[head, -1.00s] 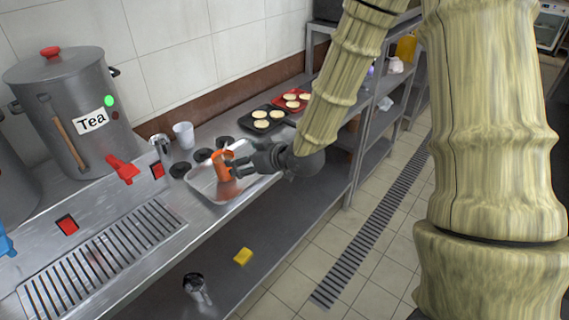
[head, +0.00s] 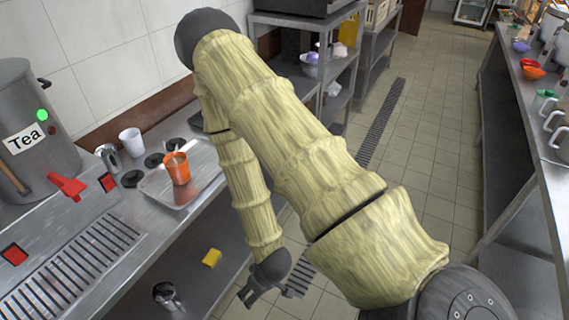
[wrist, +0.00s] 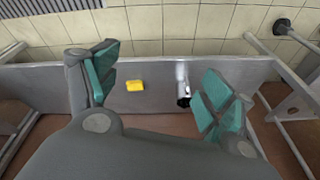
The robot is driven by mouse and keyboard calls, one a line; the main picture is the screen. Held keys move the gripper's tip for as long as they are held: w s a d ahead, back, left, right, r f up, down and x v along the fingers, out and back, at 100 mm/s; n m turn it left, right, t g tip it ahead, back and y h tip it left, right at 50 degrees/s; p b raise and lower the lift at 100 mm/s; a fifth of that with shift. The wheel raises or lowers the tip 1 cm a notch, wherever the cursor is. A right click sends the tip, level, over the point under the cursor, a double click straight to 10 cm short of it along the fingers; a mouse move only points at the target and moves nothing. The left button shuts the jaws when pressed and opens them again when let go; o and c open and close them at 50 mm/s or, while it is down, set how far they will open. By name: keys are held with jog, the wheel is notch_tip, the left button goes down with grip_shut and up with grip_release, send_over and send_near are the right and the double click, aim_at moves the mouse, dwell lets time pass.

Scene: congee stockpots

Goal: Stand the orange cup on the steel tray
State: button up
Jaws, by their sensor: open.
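The orange cup (head: 177,168) stands upright on the steel tray (head: 205,183) on the counter in the head view. My gripper (head: 250,294) is well away from it, lower and to the right, in front of the counter by the lower shelf. In the wrist view my gripper (wrist: 152,92) is open, with its teal finger pads wide apart and nothing between them. The cup and tray do not show in the wrist view.
A yellow sponge (head: 212,258) and a metal cup (head: 167,296) are on the lower shelf. A white cup (head: 132,141) and several dark discs are beside the tray. The tea urn (head: 40,120) stands at left. The aisle floor (head: 400,170) is clear.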

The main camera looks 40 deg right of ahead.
jog(key=s+f+g+h, duration=0.1)
jog(key=s+f, duration=0.4)
jog(key=s, duration=0.6)
jog(key=shift+s+a+m+g, duration=0.2)
jog(key=shift+s+m+g, duration=0.15)
jog(key=shift+g, duration=0.45)
